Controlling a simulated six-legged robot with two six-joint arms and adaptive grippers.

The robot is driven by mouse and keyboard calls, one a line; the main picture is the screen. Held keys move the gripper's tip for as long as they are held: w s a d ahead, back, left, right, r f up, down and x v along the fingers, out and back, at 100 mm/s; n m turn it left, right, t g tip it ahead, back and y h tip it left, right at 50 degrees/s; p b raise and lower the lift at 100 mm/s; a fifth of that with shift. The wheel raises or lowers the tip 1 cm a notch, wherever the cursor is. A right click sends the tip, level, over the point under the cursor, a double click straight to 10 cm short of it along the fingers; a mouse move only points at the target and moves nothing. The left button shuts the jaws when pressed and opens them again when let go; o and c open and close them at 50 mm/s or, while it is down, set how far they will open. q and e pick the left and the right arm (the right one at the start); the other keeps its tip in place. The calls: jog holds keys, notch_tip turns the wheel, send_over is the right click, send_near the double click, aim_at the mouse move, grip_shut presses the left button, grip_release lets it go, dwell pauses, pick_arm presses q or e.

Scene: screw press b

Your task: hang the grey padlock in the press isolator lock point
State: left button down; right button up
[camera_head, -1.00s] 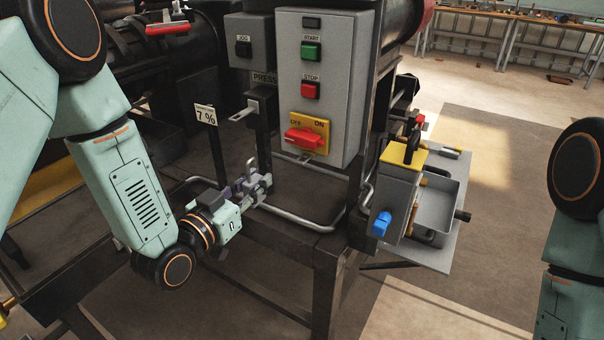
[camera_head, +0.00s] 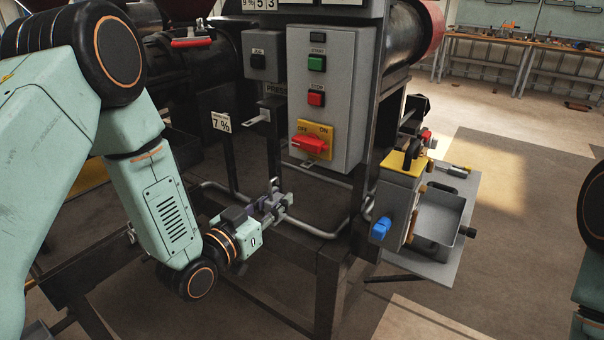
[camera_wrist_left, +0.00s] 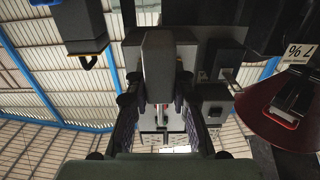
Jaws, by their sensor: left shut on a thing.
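My left gripper (camera_head: 276,201) is shut on the grey padlock (camera_head: 273,187), held in front of and below the control box. The padlock's shackle points up. In the left wrist view the grey padlock body (camera_wrist_left: 158,65) sits between the two dark fingers of my left gripper (camera_wrist_left: 160,105). The press isolator (camera_head: 312,140) is a yellow plate with a red handle, low on the grey control box (camera_head: 327,95). A small metal tab, seemingly the lock point (camera_head: 304,164), shows under it. The padlock is clear of it, lower and to its left. My right gripper is out of view.
A bent metal rail (camera_head: 315,231) runs close around the padlock on the dark press frame. A slotted bracket (camera_head: 258,116) sticks out left of the control box. A grey unit with a blue knob (camera_head: 380,228) stands to the right.

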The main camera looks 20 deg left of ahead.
pick_arm(q)
jog(key=shift+w+d, duration=0.15)
jog(key=shift+d, duration=0.05)
jog(key=shift+a, duration=0.2)
jog(key=shift+b+x, duration=0.8)
jog(key=shift+x, duration=2)
jog(key=shift+w+d, duration=0.15)
jog(key=shift+x, duration=1.2)
